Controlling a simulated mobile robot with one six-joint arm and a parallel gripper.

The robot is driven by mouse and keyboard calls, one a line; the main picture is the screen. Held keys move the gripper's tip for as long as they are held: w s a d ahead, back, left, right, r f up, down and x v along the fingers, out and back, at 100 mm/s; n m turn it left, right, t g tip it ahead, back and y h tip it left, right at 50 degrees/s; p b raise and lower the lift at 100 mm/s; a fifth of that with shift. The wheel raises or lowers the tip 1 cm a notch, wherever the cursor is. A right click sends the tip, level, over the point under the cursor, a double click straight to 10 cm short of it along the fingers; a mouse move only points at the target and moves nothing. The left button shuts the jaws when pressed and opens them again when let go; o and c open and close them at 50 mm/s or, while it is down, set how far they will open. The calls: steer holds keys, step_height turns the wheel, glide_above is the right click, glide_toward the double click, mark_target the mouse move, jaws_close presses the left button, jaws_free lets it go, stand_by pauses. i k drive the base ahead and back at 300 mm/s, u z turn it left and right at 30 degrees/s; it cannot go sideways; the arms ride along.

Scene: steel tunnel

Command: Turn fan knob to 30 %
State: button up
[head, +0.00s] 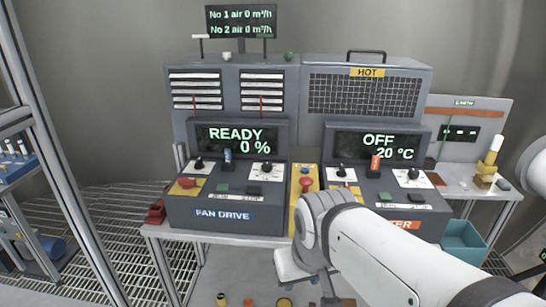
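The fan drive box (224,214) stands on the bench, left of centre, and its display (236,137) reads READY 0 %. It has two black knobs on white plates: a left knob (199,164) and a right knob (266,168), whose plate looks like a dial. The plate markings are too small to read. My arm comes in from the lower right, and its wrist is in front of the bench, below and right of the fan drive. My gripper (326,286) is mostly hidden by the wrist, and its fingers cannot be made out. It is apart from both knobs.
A heater box display (376,145) reads OFF 20 °C; my arm covers part of that box. A yellow strip with a red button (306,184) stands between the boxes. A red emergency-style button (187,182) sits below the left knob. A teal bin (462,242) is at right.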

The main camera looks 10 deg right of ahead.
mark_target(267, 166)
steer(key=z, duration=0.05)
steer(key=i, duration=1)
steer(key=z, duration=0.1)
steer(key=k, duration=1.25)
steer(key=u, duration=0.5)
steer(key=i, duration=1.55)
steer(key=z, duration=0.45)
